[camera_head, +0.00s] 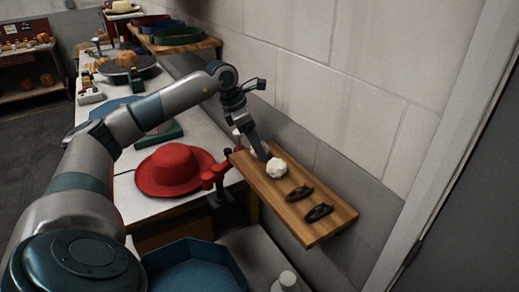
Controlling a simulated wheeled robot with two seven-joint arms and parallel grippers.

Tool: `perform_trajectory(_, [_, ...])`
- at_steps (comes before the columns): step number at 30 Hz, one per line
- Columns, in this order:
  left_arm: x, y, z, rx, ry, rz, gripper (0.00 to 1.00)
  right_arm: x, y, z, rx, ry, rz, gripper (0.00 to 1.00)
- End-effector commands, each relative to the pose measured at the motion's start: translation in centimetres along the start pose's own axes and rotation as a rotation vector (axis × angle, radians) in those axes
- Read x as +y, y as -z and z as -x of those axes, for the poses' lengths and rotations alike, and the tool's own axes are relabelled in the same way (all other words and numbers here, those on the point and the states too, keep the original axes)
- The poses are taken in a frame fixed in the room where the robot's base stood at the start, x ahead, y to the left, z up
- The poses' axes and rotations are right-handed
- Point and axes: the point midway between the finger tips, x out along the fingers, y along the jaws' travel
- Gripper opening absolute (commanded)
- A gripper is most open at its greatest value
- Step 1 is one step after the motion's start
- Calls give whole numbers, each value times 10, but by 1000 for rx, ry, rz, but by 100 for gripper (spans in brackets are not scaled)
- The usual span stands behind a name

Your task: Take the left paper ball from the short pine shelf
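The short pine shelf (325,226) sticks out from the wall at the right of the head view. A crumpled white paper ball (277,168) lies on it, fully in sight. Whitish shapes show around my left gripper at the shelf's left end; they may be part of another ball, but the gripper hides most of them. My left gripper (259,151) points down at the shelf's left part, just left of and behind the visible ball. I cannot tell whether its fingers are open or hold anything. My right gripper is not in view.
Two dark objects (300,193) lie on the shelf's right part. A red hat (174,169) is on the white bench, and a red fixture (214,177) stands close to the shelf's left edge. A blue tray (195,268) is below. The wall is close behind the shelf.

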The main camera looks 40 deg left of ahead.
Motion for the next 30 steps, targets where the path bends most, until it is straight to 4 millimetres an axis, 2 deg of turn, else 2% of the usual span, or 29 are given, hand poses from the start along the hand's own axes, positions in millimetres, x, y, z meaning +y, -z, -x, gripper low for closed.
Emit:
perform_trajectory(7, [0,0,0,0,0,0,66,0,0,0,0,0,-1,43])
perform_trajectory(8, [0,0,0,0,0,0,64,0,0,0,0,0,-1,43])
perform_trajectory(13, [0,0,0,0,0,0,23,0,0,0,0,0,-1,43])
perform_trajectory(25, [0,-1,2,-1,0,0,23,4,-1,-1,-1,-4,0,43])
perform_trajectory(30, [0,-5,9,-2,-1,0,23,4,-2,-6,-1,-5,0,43])
